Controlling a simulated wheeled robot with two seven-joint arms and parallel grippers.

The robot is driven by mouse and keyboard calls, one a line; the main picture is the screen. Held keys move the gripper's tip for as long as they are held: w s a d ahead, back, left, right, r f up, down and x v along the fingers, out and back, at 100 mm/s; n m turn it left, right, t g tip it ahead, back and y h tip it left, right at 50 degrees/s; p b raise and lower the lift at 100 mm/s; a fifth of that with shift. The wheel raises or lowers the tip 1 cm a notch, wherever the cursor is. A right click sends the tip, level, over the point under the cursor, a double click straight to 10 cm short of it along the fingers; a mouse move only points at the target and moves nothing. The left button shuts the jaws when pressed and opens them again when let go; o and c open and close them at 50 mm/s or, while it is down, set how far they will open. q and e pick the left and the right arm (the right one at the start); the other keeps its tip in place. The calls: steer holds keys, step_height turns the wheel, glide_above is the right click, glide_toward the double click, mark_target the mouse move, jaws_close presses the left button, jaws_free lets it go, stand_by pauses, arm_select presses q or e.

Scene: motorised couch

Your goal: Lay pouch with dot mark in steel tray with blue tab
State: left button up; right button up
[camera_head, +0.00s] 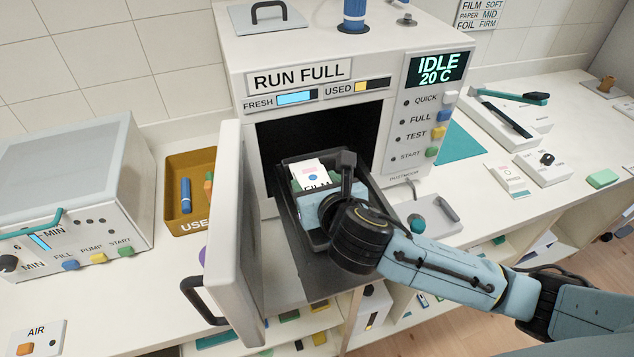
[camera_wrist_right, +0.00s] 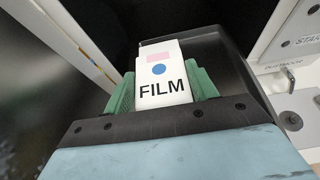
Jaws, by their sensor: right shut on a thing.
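The pouch is white, marked FILM, with a blue dot and a pink patch; it shows in the head view (camera_head: 311,173) and the right wrist view (camera_wrist_right: 163,80). My right gripper (camera_head: 318,185) is shut on it, with green fingers on both sides in the wrist view (camera_wrist_right: 163,92). The pouch is over or inside a dark tray (camera_head: 373,196) at the open chamber mouth; I cannot tell whether it touches the tray floor. I cannot make out a blue tab clearly. My left gripper is out of view.
The steriliser (camera_head: 300,50) reads IDLE, 20 C. Its door (camera_head: 236,230) stands open left of the dark tray. A brown USED bin (camera_head: 205,160) and a grey machine (camera_head: 70,190) stand left. Pouches and a sealer (camera_head: 505,115) are on the right counter.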

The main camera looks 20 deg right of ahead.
steer(key=o, duration=1.1)
steer(key=shift+c, duration=0.2)
steer(key=v, duration=1.1)
steer(key=shift+p, duration=0.35)
steer(key=shift+p+v, duration=1.2)
